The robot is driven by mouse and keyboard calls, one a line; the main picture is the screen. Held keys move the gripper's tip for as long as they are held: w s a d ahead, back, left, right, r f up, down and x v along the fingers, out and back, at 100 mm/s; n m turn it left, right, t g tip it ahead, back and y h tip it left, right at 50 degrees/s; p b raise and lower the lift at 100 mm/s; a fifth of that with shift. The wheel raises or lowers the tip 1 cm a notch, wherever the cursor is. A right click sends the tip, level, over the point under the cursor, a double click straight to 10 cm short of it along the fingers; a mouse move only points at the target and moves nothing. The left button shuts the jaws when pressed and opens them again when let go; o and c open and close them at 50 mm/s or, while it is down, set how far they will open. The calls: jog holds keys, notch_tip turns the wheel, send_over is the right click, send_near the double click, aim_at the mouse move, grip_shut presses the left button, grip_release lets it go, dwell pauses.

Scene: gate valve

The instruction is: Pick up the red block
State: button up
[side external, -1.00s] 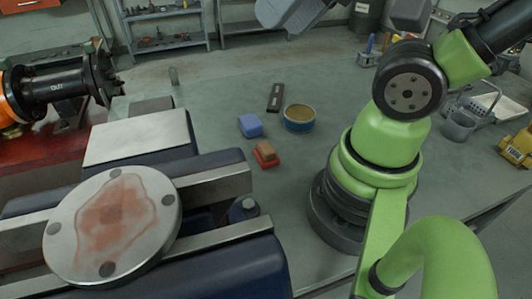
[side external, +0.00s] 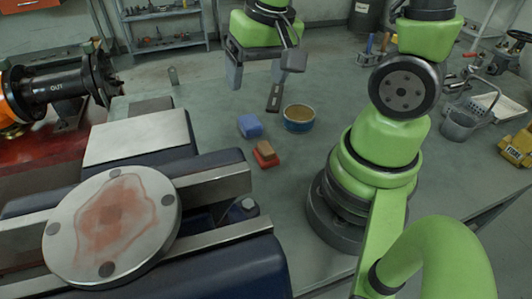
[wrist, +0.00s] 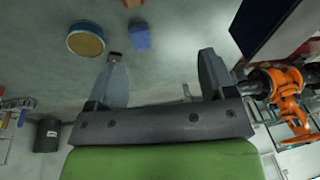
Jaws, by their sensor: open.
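The red block (side external: 267,161) lies on the grey table, and a brown block (side external: 265,150) sits on top of it, covering much of its upper face. My gripper (side external: 256,80) is open and empty, above the table and behind the blocks in the side view, clear of them. In the wrist view my gripper's spread fingers (wrist: 162,58) have bare table between them.
A blue block (side external: 250,126) and a round tin (side external: 299,118) stand close behind the red block. A dark bar (side external: 274,98) lies behind them, near my gripper. A vise with a round metal flange (side external: 112,225) is at left. The table in front of the tin is free.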

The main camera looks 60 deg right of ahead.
aim_at(266, 147)
jog(key=f+g, duration=0.1)
jog(key=f, duration=0.2)
jog(key=d+f, duration=0.1)
jog(key=f, duration=0.2)
jog(key=d+f+m+g, duration=0.1)
jog(key=f, duration=0.2)
jog(key=shift+s+d+g, duration=0.2)
jog(key=shift+s+g, duration=0.1)
jog(key=shift+s, duration=0.1)
jog(key=shift+w+f, duration=0.2)
jog(key=shift+f, duration=4.75)
jog(key=c, duration=1)
